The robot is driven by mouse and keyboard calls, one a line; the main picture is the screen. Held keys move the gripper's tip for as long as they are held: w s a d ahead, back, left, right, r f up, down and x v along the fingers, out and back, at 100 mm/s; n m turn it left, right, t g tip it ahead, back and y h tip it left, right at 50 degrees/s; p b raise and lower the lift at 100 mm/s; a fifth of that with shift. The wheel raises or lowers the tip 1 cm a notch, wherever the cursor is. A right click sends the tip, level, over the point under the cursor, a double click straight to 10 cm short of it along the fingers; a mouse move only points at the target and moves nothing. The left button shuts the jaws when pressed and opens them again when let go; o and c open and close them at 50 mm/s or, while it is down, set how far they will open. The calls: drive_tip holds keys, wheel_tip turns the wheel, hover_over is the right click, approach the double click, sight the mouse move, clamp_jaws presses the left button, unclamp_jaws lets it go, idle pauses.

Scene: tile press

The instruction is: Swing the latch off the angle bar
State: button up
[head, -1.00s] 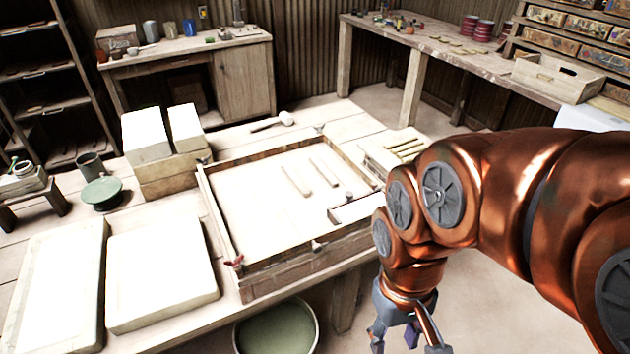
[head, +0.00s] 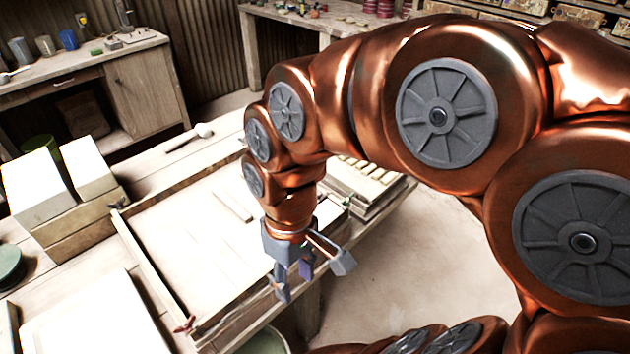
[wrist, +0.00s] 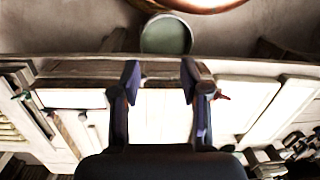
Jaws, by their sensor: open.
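My gripper (head: 313,277) is open and empty above the near right part of the wooden press frame (head: 150,268). In the wrist view, the spread fingers (wrist: 160,75) hang over the frame's near edge, with nothing between them. A small red-handled latch (head: 185,325) sits at the frame's near left corner; in the wrist view it shows right of the fingers (wrist: 221,96). A small dark fitting (wrist: 82,117) shows left of the fingers; I cannot tell if it is a latch. My arm hides the frame's right side in the head view, and I cannot pick out the angle bar clearly.
White slabs (head: 95,318) lie left of the frame, with pale blocks (head: 35,188) behind them. A mallet (head: 190,137) lies beyond the frame. A green bucket (wrist: 166,35) stands below the table's near edge. The floor to the right is clear.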

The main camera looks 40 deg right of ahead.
drive_tip(key=w+d+r+n+t+y, duration=0.1)
drive_tip(key=w+d+n, duration=0.1)
drive_tip(key=w, duration=0.3)
drive_tip(key=w+d+r+n+p, duration=0.1)
drive_tip(key=w+d+n, duration=0.15)
drive_tip(key=w, duration=0.25)
drive_tip(key=w+d+r+n+t+y, duration=0.1)
drive_tip(key=w+d, duration=0.1)
drive_tip(key=w, duration=0.4)
drive_tip(key=w+d+f+n+t+y+p, duration=0.1)
drive_tip(key=w+d+f, duration=0.25)
drive_tip(key=d, duration=0.65)
drive_tip(key=w+d+f+n+t+p, duration=0.15)
drive_tip(key=d+f, duration=0.25)
drive_tip(key=d, duration=0.6)
drive_tip(key=shift+g, duration=0.25)
drive_tip(key=shift+a+p+x, duration=0.1)
drive_tip(key=shift+p+x, duration=0.3)
drive_tip(key=shift+x, duration=1.4)
drive_tip(key=shift+a+p+x, duration=0.15)
drive_tip(key=shift+p+x, duration=0.25)
drive_tip(key=shift+x, duration=1.4)
drive_tip(key=shift+w+r, duration=0.1)
drive_tip(key=shift+w, duration=0.05)
drive_tip(key=shift+c, duration=0.2)
clamp_jaws()
